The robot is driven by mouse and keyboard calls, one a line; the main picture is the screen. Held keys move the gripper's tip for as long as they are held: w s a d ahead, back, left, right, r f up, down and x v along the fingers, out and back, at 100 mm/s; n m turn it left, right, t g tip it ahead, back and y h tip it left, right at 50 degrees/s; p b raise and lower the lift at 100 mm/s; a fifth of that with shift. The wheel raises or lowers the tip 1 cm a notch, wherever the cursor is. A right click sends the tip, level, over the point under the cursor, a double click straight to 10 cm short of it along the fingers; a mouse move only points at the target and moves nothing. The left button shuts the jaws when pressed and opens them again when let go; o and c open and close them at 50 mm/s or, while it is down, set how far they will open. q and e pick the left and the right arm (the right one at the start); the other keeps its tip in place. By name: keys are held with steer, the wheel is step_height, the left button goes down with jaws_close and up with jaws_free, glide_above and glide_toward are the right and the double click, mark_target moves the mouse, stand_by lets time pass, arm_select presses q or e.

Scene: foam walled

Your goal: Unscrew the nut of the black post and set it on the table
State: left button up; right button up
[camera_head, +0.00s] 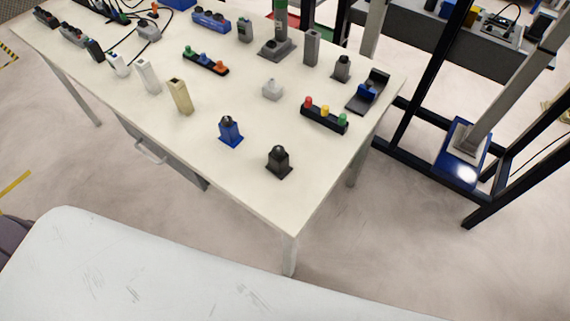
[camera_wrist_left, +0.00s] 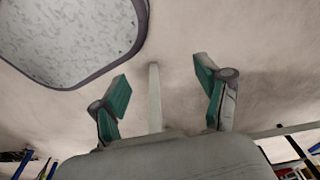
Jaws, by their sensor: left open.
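The black post (camera_head: 279,162) stands upright on a square black base near the front corner of the white table (camera_head: 240,178). Its top is dark, and I cannot make out the nut clearly at this size. My left gripper (camera_wrist_left: 163,90) shows in the left wrist view with its two green-padded fingers spread wide and nothing between them. It is away from the post, and neither gripper shows in the head view. The post is not seen in the left wrist view. My right gripper is in neither view.
A blue post (camera_head: 230,131) stands just left of the black one. A block with red, yellow and green caps (camera_head: 325,115), a small clear block (camera_head: 272,89) and a beige post (camera_head: 180,97) stand behind. Bare tabletop lies around the black post. A dark frame (camera_head: 405,110) stands to the right.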

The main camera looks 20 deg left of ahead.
arm_select(q)
steer(key=w+r+t+b, duration=0.1)
steer(key=w+r, duration=0.3)
steer(key=r, duration=0.5)
steer(key=w+d+r+t+b, duration=0.1)
steer(key=w+r+b, duration=0.1)
steer(key=w+r, duration=0.5)
steer(key=w+r+t+b, duration=0.1)
steer(key=w+r, duration=0.1)
steer(key=r, duration=0.9)
steer(key=m+t+h, duration=0.3)
steer(key=t+h, duration=0.3)
steer(key=t, duration=0.1)
glide_toward(274, 163)
steer(key=shift+s+a+f+b, duration=0.15)
steer(key=shift+s+a+b, duration=0.25)
steer(key=shift+s+a, duration=0.3)
steer(key=shift+w+d+t, duration=0.15)
steer(key=shift+w+t, duration=0.05)
steer(key=shift+t, duration=0.1)
steer(key=x, duration=0.7)
steer(key=shift+w+d+f, duration=0.15)
steer(key=shift+w+d, duration=0.05)
steer(key=shift+w, duration=0.05)
steer(key=x, duration=0.3)
steer(key=p+x, duration=0.1)
steer(key=shift+w+d, duration=0.3)
steer(key=shift+d, duration=0.1)
steer(key=shift+w+d+f, duration=0.15)
steer(key=shift+w, duration=0.2)
